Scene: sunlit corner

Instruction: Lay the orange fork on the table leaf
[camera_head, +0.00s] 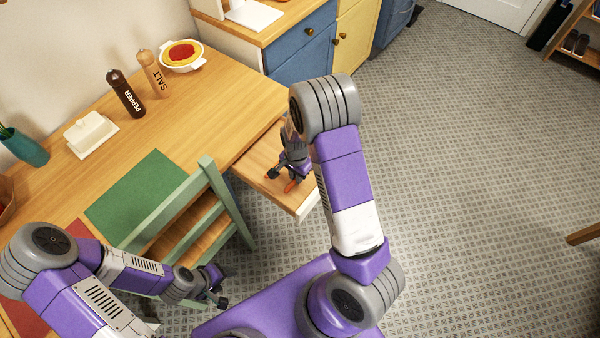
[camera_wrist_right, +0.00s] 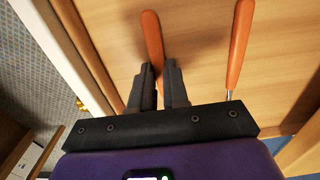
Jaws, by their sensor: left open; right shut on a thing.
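The table leaf (camera_head: 262,160) is a wooden panel at the table's right end. My right gripper (camera_head: 283,176) is low over the leaf; the arm partly covers the view. In the right wrist view, the right gripper (camera_wrist_right: 158,90) is shut on the orange handle of the orange fork (camera_wrist_right: 151,35). The fork's head is hidden behind the gripper. I cannot tell if the fork touches the wood. A second orange-handled utensil (camera_wrist_right: 239,45) with a thin metal shank lies to its right on the wood. My left gripper (camera_head: 219,290) is open and empty beside the green chair.
On the table stand a pepper mill (camera_head: 126,93), a salt mill (camera_head: 153,73), a red-filled dish (camera_head: 182,55) and a white butter dish (camera_head: 91,133). A green placemat (camera_head: 138,188) lies nearby. The green chair (camera_head: 205,215) stands close to the leaf. Floor right is open.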

